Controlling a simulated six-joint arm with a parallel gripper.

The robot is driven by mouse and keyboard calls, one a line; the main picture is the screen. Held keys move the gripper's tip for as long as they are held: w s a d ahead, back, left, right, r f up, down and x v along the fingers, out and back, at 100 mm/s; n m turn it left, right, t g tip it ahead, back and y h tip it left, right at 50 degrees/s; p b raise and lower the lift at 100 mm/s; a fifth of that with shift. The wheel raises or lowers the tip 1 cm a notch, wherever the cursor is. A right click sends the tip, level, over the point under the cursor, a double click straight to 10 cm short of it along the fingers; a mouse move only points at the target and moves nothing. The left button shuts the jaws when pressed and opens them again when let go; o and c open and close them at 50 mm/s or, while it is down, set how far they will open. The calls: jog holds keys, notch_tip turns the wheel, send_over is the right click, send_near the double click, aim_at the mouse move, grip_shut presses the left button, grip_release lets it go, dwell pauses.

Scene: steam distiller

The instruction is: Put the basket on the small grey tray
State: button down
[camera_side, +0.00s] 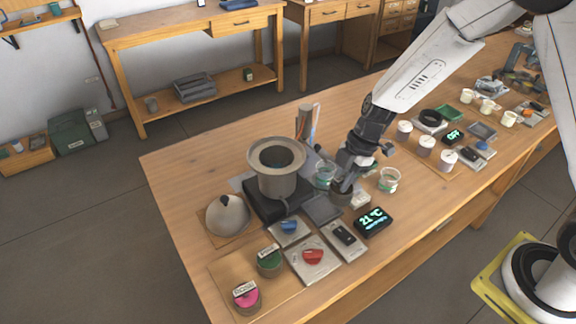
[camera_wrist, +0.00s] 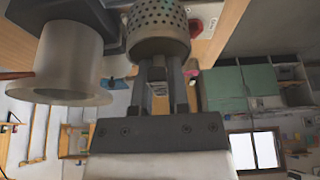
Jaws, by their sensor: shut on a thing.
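The basket is a perforated metal cup (camera_wrist: 158,32), seen large at the top of the wrist view. My gripper (camera_wrist: 160,62) is shut on it, with a finger on each side below it. In the side view my gripper (camera_side: 346,180) points down and the small dark basket (camera_side: 341,198) shows under it. The small grey tray (camera_side: 321,209) is a flat dark grey square on the bench, just left of the basket. The basket looks at or near the tray's right edge; I cannot tell whether it touches the tray or the bench.
A grey pot (camera_side: 277,180) on a black base (camera_side: 262,210) stands left of the tray. A domed lid (camera_side: 228,216) lies farther left. Glass beakers (camera_side: 389,180) stand close to my gripper. Knob plates (camera_side: 313,257), a switch (camera_side: 345,236) and a temperature display (camera_side: 373,222) lie in front.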

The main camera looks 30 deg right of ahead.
jog(key=w+f, duration=0.4)
jog(key=f, duration=0.1)
jog(key=shift+w+a+f, duration=0.15)
jog(key=shift+w+a, duration=0.1)
jog(key=shift+a, duration=0.1)
jog(key=shift+f, duration=0.1)
jog(key=shift+w+f, duration=0.2)
jog(key=shift+f, duration=1.55)
jog(key=shift+f, duration=0.1)
jog(key=c, duration=0.6)
grip_release()
jog(key=shift+v, duration=6.15)
